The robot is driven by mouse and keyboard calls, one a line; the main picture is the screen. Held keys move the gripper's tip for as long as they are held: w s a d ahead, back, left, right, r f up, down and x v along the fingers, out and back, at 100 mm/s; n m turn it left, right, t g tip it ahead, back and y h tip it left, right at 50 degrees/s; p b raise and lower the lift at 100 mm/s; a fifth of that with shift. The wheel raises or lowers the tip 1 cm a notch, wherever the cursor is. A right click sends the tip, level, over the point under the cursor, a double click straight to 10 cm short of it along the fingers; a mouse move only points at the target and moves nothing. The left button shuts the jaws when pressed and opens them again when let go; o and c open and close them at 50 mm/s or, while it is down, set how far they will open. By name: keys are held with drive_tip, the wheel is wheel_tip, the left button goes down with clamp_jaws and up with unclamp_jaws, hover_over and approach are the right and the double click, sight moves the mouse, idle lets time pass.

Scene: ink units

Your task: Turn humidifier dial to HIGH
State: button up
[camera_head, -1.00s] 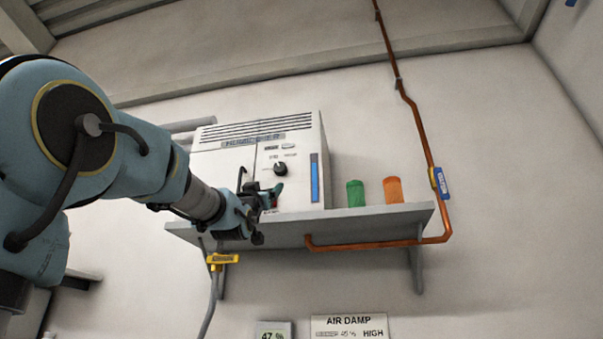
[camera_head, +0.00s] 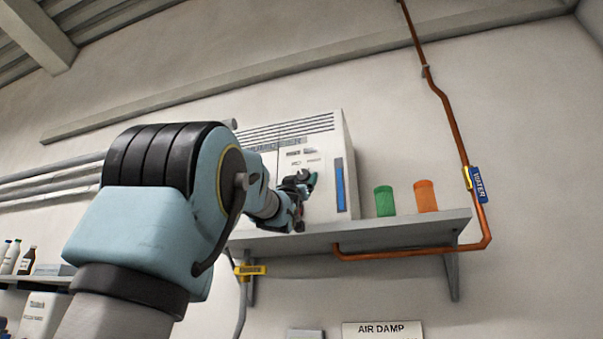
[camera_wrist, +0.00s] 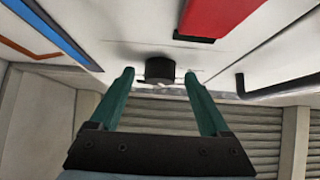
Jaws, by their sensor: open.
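The white humidifier (camera_head: 345,135) stands on a grey wall shelf, with a vent grille on top and a vertical blue gauge (camera_head: 340,185) at its right side. My gripper (camera_head: 309,182) is in front of its face and hides the dial in the head view. In the wrist view the black dial (camera_wrist: 159,68) shows between and just beyond the tips of my two teal fingers. My gripper (camera_wrist: 159,76) is open, with one finger on each side of the dial. I cannot tell whether they touch it. The dial's setting cannot be read.
The shelf (camera_head: 380,230) also holds a green cup (camera_head: 384,201) and an orange cup (camera_head: 426,196) to the right. A copper pipe (camera_head: 450,130) with a blue WATER tag runs beside and under it. A red part (camera_wrist: 215,15) shows near the dial in the wrist view.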

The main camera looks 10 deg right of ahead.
drive_tip(key=shift+w+r, duration=0.1)
clamp_jaws()
idle(0.7)
